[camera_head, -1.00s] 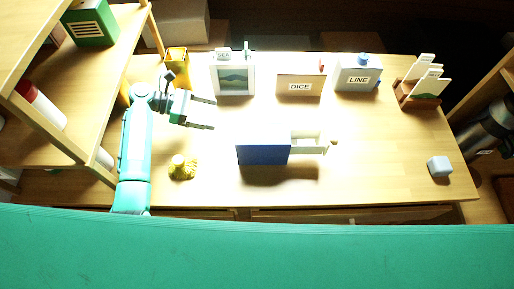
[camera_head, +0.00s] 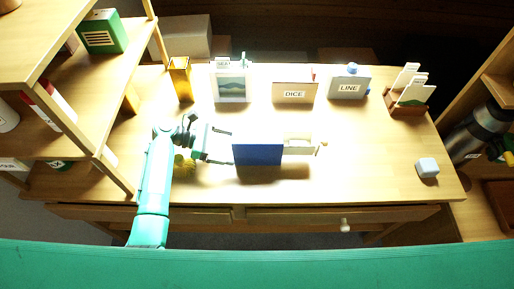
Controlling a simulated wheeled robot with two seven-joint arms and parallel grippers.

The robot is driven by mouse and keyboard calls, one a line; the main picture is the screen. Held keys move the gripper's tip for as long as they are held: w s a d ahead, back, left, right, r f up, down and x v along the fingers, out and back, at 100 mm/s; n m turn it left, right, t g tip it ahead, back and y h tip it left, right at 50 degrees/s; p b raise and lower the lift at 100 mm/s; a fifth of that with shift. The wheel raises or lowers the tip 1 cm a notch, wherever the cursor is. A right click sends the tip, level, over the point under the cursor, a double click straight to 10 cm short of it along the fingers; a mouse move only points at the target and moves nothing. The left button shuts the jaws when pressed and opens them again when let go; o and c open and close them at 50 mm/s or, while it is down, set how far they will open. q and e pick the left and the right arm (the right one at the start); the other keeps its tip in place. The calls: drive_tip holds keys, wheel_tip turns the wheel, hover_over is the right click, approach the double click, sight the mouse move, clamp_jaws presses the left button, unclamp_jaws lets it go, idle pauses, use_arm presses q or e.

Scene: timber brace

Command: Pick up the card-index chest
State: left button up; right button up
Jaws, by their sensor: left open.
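The card-index chest appears to be the blue box (camera_head: 257,154) in the middle of the table, with a pale open drawer (camera_head: 298,145) sticking out to its right and a small knob at the drawer's end. My left gripper (camera_head: 229,148) is open just left of the blue box. Its two fingers point right toward the box's left side, and nothing shows between them. Whether a fingertip touches the box I cannot tell. My right gripper is not in view.
Behind stand a picture frame (camera_head: 231,87), a DICE box (camera_head: 295,92), a LINE box (camera_head: 348,87) and a card rack (camera_head: 408,95). A pale blue block (camera_head: 427,168) lies at right. A yellow object (camera_head: 184,163) is partly hidden by my left arm.

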sight(244, 150)
use_arm(q)
drive_tip(key=p+x, duration=0.1)
drive_tip(key=x, duration=0.4)
drive_tip(key=shift+s+d, duration=0.1)
drive_tip(key=shift+d, duration=0.1)
drive_tip(key=shift+d+f, duration=0.2)
drive_tip(key=shift+d, duration=0.1)
drive_tip(key=c, duration=1.2)
drive_tip(key=shift+r, duration=0.1)
wheel_tip(244, 150, up, 20)
drive_tip(key=shift+f, duration=0.1)
